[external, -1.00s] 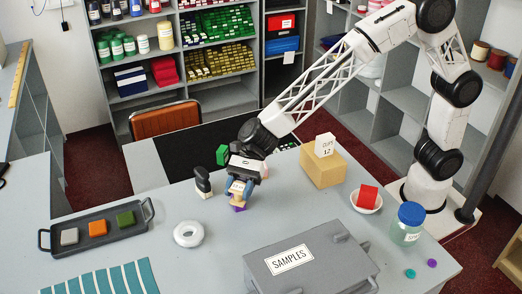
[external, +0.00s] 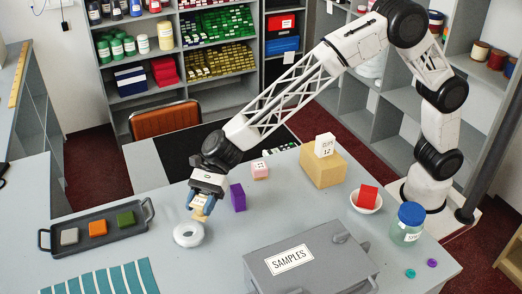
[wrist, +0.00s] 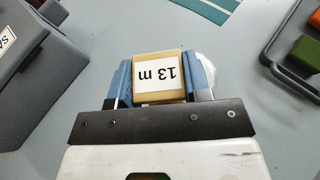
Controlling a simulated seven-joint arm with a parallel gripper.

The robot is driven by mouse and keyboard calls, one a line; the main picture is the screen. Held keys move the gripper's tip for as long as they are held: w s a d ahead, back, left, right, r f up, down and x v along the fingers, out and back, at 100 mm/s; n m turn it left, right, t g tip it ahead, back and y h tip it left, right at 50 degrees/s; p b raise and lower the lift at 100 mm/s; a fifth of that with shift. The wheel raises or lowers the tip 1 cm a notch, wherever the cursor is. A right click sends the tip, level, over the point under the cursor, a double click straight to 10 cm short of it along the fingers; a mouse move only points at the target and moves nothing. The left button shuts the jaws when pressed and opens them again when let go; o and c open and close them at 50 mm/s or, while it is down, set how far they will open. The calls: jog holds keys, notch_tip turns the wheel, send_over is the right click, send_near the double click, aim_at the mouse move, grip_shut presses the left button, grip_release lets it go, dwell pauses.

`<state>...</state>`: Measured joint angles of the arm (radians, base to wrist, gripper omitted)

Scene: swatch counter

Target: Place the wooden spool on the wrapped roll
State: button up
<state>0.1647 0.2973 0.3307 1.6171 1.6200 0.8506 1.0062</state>
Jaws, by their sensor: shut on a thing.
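My gripper (external: 201,208) is shut on the wooden spool (external: 200,202), a tan piece with a white label. In the wrist view the spool (wrist: 160,74) sits between the blue fingers, its label reading "13 m" upside down. The wrapped roll (external: 188,236), a white ring, lies flat on the counter just below the spool in the external view. In the wrist view only a bit of the roll (wrist: 206,68) shows beside one finger; the rest is hidden. I cannot tell whether the spool touches the roll.
A purple block (external: 238,197) stands right of my gripper. A dark tray (external: 73,243) with colored blocks lies left, and a grey SAMPLES box (external: 335,250) at front right. A pink block (external: 260,170), cardboard box (external: 322,171), bowl (external: 366,203) and jar (external: 408,226) stand farther right.

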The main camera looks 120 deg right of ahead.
jog(key=shift+w+f, duration=0.15)
jog(key=shift+w, duration=2.15)
jog(key=shift+f, duration=1.8)
jog(key=shift+f, duration=0.1)
jog(key=o, duration=0.9)
jog(key=v, duration=1.2)
